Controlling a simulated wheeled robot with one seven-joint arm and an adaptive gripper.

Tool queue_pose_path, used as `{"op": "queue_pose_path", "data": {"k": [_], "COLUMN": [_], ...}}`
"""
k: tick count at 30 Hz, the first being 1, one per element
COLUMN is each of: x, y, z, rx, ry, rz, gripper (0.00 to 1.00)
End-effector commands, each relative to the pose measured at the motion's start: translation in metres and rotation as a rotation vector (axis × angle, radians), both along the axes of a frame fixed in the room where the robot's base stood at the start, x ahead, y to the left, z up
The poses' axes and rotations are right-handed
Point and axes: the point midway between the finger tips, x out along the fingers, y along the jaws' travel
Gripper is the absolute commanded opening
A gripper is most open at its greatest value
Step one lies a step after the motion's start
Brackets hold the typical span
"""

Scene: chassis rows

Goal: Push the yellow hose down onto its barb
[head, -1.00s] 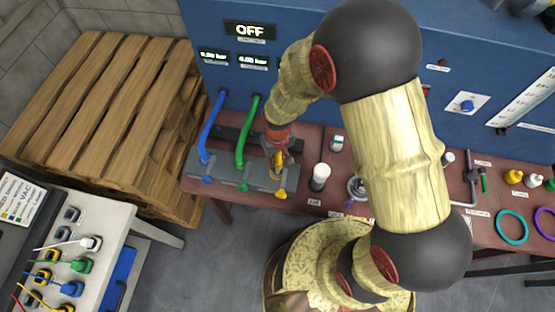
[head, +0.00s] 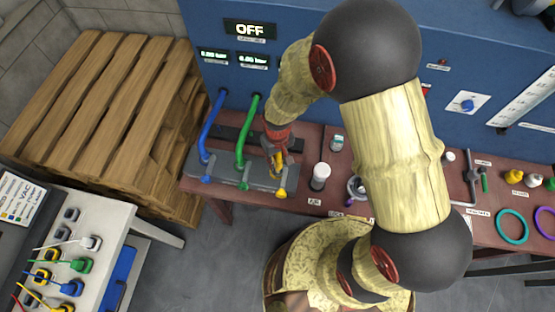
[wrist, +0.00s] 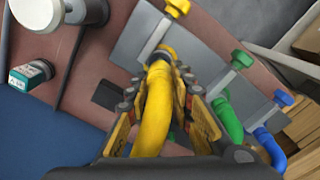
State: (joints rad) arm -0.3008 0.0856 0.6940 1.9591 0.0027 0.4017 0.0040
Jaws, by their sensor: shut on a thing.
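My gripper (head: 279,158) is shut on the yellow hose (wrist: 155,105), just above the grey manifold plate (wrist: 140,38) on the bench. In the head view the yellow hose (head: 278,168) shows only as a short piece between and below the fingers. In the wrist view the hose runs between the fingers toward the plate, near the yellow valve handle (wrist: 178,6). The yellow handle also shows in the head view (head: 281,194).
A green hose (head: 243,140) and a blue hose (head: 208,130) run to the plate left of my gripper. A white-capped cylinder (head: 320,174) stands close on the right. The blue panel (head: 290,60) rises behind, its display reading OFF. A wooden pallet stack (head: 90,110) is at left.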

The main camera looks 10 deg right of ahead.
Motion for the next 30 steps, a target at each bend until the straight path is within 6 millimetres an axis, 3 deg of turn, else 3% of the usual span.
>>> {"op": "queue_pose_path", "data": {"k": [30], "x": [0.0], "y": [0.0], "z": [-0.029], "rx": [0.0], "ry": [0.0], "rz": [0.0], "gripper": [0.0]}}
